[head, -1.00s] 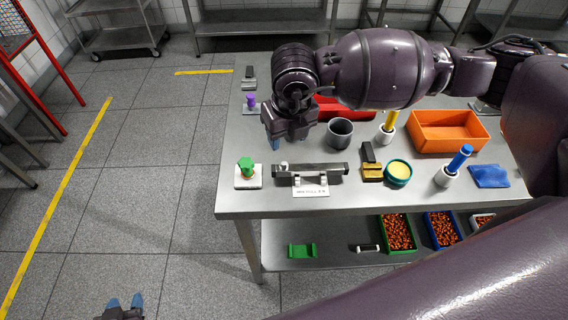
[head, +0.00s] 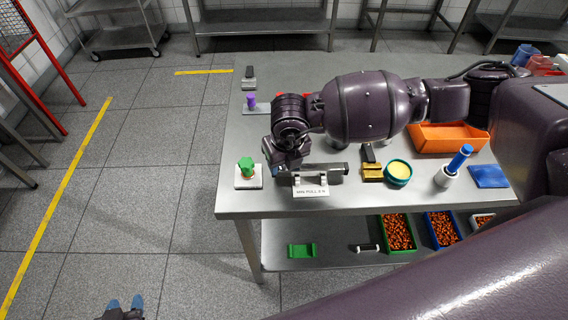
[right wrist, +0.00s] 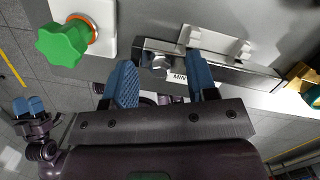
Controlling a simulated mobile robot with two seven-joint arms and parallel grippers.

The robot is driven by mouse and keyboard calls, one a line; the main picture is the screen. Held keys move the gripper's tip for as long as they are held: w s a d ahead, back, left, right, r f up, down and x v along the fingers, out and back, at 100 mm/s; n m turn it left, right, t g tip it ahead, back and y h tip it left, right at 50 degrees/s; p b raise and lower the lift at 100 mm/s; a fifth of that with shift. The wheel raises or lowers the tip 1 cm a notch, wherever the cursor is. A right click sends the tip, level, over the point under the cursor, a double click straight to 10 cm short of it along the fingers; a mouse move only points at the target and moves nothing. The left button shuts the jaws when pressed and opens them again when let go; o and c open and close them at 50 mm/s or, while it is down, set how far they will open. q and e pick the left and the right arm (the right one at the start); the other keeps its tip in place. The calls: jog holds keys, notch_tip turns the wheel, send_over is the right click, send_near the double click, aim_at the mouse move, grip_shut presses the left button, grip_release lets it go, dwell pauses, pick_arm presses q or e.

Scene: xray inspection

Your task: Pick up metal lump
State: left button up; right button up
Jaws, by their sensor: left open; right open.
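The metal lump (right wrist: 157,66) is a small shiny grey piece at one end of a dark steel fixture (right wrist: 232,70). In the right wrist view it lies between and just beyond the blue fingertips of my right gripper (right wrist: 163,80), which is open, apparently without touching it. In the head view my right gripper (head: 286,170) is above the left end of the fixture (head: 334,172), and its arm hides the lump. My left gripper (head: 125,303) is open and empty, low over the floor at the bottom left; it also shows in the right wrist view (right wrist: 29,106).
A green knob (head: 246,165) on a white plate stands close left of my right gripper. A white label (head: 311,191) reading "MIN PULL 8 N" is at the fixture's front. A brass block (head: 372,173), a teal bowl (head: 398,171) and an orange tray (head: 447,138) are to the right.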

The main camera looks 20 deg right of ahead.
jog(key=shift+c, duration=0.5)
grip_shut()
jog(key=shift+r, duration=0.1)
